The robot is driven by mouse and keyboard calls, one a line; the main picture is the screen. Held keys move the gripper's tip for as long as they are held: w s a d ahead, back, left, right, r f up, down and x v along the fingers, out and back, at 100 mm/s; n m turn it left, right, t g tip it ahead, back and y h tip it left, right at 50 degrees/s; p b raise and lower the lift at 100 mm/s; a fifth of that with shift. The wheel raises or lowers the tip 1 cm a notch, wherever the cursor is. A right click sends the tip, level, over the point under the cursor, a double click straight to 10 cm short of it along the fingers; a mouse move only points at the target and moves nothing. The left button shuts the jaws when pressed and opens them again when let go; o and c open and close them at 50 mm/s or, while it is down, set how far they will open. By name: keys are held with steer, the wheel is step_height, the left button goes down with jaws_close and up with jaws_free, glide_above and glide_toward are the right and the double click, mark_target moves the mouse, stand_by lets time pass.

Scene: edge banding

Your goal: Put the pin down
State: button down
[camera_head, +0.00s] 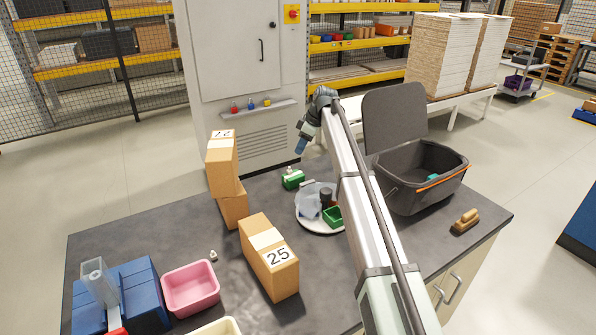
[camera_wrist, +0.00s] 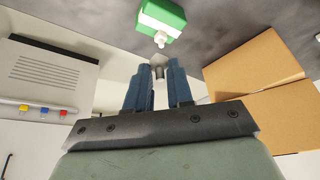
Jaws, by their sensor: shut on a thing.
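My gripper (camera_head: 302,146) is raised above the back part of the dark worktop, in front of the grey cabinet. In the wrist view its two blue fingers (camera_wrist: 155,75) are shut on a small pale grey pin (camera_wrist: 158,60), whose broader end shows at the fingertips. In the head view the pin is hidden or too small to tell. A green block (camera_head: 292,179) with a white top stands on the worktop below the gripper; it also shows in the wrist view (camera_wrist: 163,16), apart from the pin.
A round tray (camera_head: 318,228) holds a green bin and other small items. Cardboard boxes (camera_head: 269,257) stand left of it. A dark open-lidded bin (camera_head: 424,178) and a brush (camera_head: 466,221) are at right. A pink tub (camera_head: 190,289) and small grey piece (camera_head: 213,256) are front left.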

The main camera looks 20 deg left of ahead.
steer(key=shift+f, duration=4.4)
steer(key=c, duration=1)
jaws_free()
steer(key=shift+f, duration=0.1)
steer(key=v, duration=1.2)
steer(key=shift+d, duration=0.15)
steer(key=shift+o, duration=1)
